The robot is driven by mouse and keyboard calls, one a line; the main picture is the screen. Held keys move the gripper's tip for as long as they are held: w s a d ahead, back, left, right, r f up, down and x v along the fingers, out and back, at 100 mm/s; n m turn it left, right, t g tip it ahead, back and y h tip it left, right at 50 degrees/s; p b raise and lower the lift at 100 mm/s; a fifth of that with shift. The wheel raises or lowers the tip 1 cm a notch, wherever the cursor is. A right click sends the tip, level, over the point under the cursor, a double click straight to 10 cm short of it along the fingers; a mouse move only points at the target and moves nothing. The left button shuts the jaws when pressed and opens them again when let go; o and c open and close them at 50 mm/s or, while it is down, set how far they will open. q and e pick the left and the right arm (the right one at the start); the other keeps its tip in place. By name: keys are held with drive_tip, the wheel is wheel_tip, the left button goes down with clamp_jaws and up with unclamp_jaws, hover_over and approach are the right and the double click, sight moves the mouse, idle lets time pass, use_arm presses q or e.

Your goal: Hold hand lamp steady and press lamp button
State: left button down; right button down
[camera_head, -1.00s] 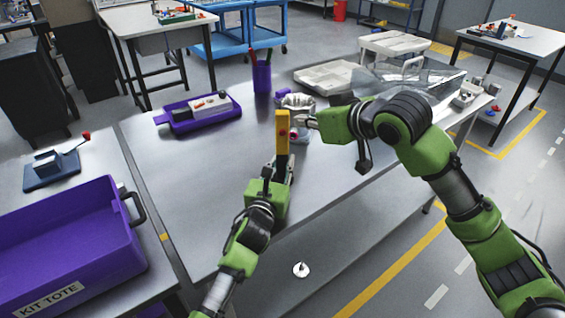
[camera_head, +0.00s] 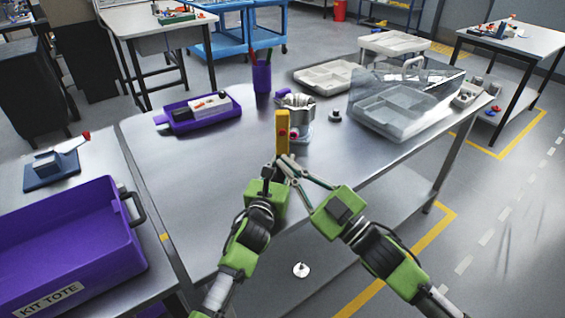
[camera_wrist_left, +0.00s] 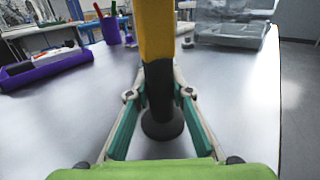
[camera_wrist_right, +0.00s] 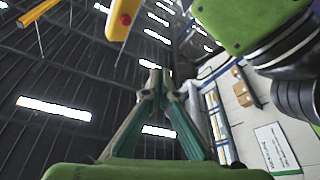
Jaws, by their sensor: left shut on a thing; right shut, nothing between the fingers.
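The hand lamp (camera_head: 282,128) stands upright over the work table, with a yellow body and a dark lower part. Its black handle (camera_wrist_left: 158,90) is between the fingers of my left gripper (camera_wrist_left: 160,95), which is shut on it. My left gripper also shows in the head view (camera_head: 268,172). A red button (camera_wrist_right: 124,19) shows on the lamp's yellow body in the right wrist view. My right gripper (camera_wrist_right: 160,76) is shut and empty. In the head view, its tips (camera_head: 281,160) are low, close to the lamp's lower part; I cannot tell whether they touch.
A metal machined housing (camera_head: 299,108) stands just behind the lamp. A purple tray (camera_head: 180,124) and a purple pen cup (camera_head: 262,78) are farther back. A clear bin (camera_head: 392,118) is to the right. The purple kit tote (camera_head: 75,255) stands at left. The table's middle left is clear.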

sight(286, 141)
drive_tip(key=shift+w+a, duration=0.15)
drive_tip(key=shift+w, duration=2)
drive_tip(key=shift+w+a, duration=0.1)
drive_tip(key=shift+w, duration=2.05)
drive_tip(key=shift+w, duration=0.1)
drive_tip(key=shift+w, duration=0.35)
drive_tip(key=shift+s, duration=0.45)
drive_tip(key=shift+s, duration=0.15)
drive_tip(key=s, duration=0.5)
drive_tip(key=shift+s+d, duration=0.2)
drive_tip(key=shift+s, duration=0.15)
